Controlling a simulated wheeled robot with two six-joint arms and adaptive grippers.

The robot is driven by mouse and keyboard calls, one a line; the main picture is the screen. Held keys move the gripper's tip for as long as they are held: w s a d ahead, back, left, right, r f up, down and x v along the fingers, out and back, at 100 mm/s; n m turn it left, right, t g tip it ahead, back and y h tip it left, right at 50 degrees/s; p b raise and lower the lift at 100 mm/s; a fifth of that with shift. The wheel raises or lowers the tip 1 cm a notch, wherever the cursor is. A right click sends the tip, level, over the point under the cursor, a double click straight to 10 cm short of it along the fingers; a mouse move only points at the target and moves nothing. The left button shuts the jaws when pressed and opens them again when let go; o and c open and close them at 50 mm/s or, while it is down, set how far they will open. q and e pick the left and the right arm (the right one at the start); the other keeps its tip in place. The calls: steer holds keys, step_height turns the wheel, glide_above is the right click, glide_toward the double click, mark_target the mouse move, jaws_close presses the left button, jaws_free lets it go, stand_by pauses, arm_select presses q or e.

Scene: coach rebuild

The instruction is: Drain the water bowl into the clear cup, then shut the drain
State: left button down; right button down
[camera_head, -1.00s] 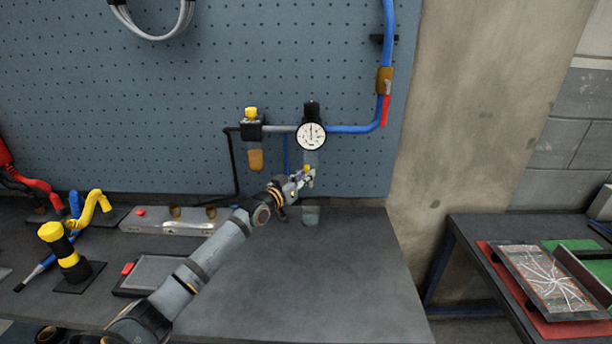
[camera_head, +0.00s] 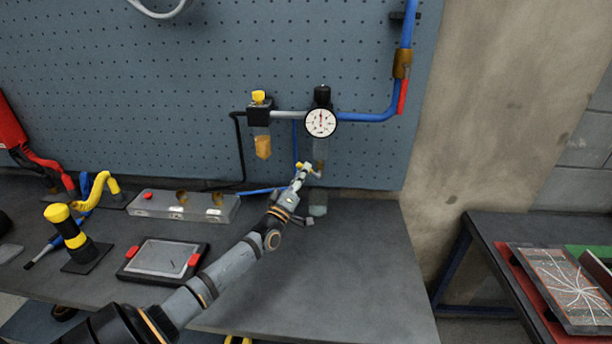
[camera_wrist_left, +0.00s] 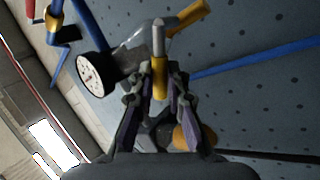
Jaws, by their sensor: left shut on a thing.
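The clear water bowl (camera_head: 321,148) hangs under the round gauge, with a brass drain fitting at its lower end. My left gripper (camera_head: 304,170) is at that drain, just left of and below the bowl. In the left wrist view its fingers (camera_wrist_left: 159,80) are shut on the yellow-sleeved drain handle (camera_wrist_left: 159,66); the grey stem of the handle rises between them. The bowl (camera_wrist_left: 130,47) is beyond. The clear cup (camera_head: 318,204) stands upright on the bench below the drain, partly behind my gripper. The water levels are too small to tell. My right gripper is not in view.
The gauge (camera_head: 321,123) and blue pipe (camera_head: 368,116) are above. An amber bowl (camera_head: 263,147) hangs to the left. A grey block (camera_head: 185,206), a tablet (camera_head: 163,257) and a yellow-black stand (camera_head: 75,245) are on the left bench. The bench's front right is clear.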

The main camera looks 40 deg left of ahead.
arm_select(q)
steer(key=shift+s+a+f+n+g+y+b, duration=0.1)
steer(key=shift+f+n+y+b, duration=0.5)
steer(key=shift+n+y, duration=0.95)
steer(key=shift+w+f+n+g+y+b, duration=0.1)
steer(key=shift+f+n+y+b, duration=0.6)
steer(key=shift+n, duration=1.35)
steer(key=shift+s+a+f+n+g+y+b, duration=0.1)
steer(key=shift+f+n+y+b, duration=0.4)
steer(key=shift+n+y, duration=1.2)
steer(key=shift+r, duration=0.2)
steer(key=c, duration=1.3)
jaws_free()
steer(key=shift+r, duration=0.1)
